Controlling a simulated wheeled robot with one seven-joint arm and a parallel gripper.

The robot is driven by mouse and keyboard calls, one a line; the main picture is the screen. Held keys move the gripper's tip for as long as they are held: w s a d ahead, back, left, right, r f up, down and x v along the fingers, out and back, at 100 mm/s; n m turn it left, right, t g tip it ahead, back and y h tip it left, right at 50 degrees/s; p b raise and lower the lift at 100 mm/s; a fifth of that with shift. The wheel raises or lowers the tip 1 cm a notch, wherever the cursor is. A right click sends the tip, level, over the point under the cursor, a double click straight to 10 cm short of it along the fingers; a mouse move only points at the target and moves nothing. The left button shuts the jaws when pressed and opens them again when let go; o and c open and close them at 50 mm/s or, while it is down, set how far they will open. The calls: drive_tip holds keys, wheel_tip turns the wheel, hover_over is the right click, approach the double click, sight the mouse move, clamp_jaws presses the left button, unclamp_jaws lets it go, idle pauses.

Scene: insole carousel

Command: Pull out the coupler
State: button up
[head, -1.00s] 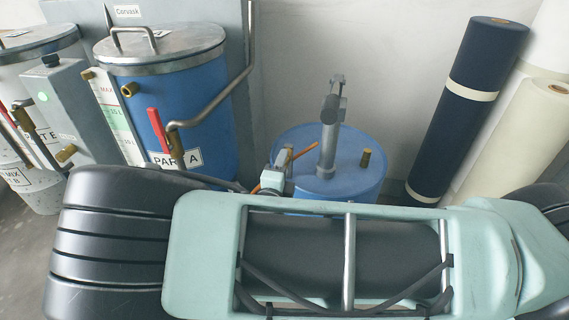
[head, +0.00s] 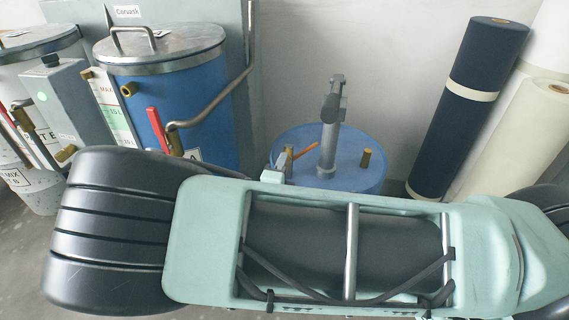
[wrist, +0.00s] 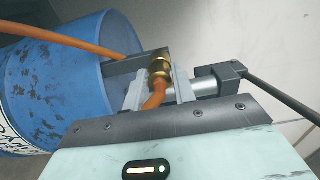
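In the wrist view, a brass coupler (wrist: 159,68) with an orange hose (wrist: 153,96) sits between the two pale fingers of my gripper (wrist: 160,80). The fingers flank it closely; I cannot tell whether both press on it. It is beside a grey pump fitting and a silver tube (wrist: 206,88). The coupler's far end and its joint are hidden. In the head view, the grey drum pump (head: 328,140) stands on a blue drum (head: 350,160), with a bit of orange hose at its left.
The blue drum also fills the left of the wrist view (wrist: 45,90). A large blue tank (head: 190,100) with a red-handled valve (head: 157,130) and a bent pipe (head: 225,90) stands left. Dark blue (head: 465,110) and cream (head: 520,140) rolls lean at right. Bare wall lies behind the pump.

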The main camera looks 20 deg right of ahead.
clamp_jaws()
drive_tip(key=shift+s+a, duration=0.1)
drive_tip(key=shift+v, duration=2.85)
drive_tip(key=shift+b, duration=0.3)
drive_tip(key=shift+r, duration=0.1)
wheel_tip(320, 180, up, 7)
drive_tip(key=p, duration=0.4)
